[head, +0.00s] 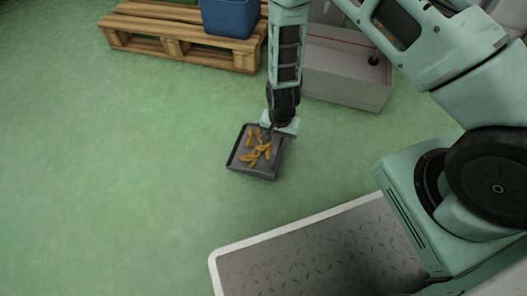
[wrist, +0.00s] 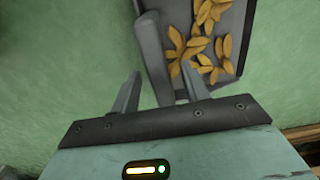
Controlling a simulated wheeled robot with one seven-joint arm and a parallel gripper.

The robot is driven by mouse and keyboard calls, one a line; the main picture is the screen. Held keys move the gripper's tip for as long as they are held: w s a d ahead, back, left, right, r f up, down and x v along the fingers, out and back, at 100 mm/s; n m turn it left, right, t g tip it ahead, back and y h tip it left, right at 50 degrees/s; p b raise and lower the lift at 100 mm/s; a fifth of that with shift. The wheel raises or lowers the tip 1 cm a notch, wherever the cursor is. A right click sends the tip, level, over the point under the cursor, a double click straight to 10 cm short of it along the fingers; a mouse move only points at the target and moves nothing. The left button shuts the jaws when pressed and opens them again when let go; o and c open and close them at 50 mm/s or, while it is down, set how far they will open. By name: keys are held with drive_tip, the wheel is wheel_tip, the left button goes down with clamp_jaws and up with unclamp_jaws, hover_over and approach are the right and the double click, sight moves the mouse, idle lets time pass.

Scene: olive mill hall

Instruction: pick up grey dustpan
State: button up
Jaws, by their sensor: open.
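The grey dustpan (head: 265,172) lies on the green floor in the head view, with several orange-yellow leaf-like pieces (head: 256,152) in its pan. In the wrist view the dustpan (wrist: 236,15) is at the top right, with the pieces (wrist: 205,45) in it. Its grey handle or raised edge (wrist: 153,55) reaches down between the fingers. My gripper (wrist: 158,85) is open, its two fingers apart on either side of this grey part. In the head view my gripper (head: 277,133) is over the dustpan's far right side and hides that part. Whether the fingers touch it I cannot tell.
A wooden pallet (head: 185,42) with a blue crate (head: 231,17) stands at the back left. A pale grey basin (head: 340,75) stands behind and right of my gripper. The green floor to the left is clear.

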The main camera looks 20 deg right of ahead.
wheel_tip(320, 180, down, 2)
drive_tip(key=shift+f+b, duration=0.1)
drive_tip(key=shift+b, duration=0.3)
clamp_jaws()
drive_tip(key=shift+r, duration=0.2)
wheel_tip(320, 180, up, 10)
drive_tip(key=p, duration=0.6)
drive_tip(key=shift+f+p, duration=0.1)
drive_tip(key=shift+p, duration=0.25)
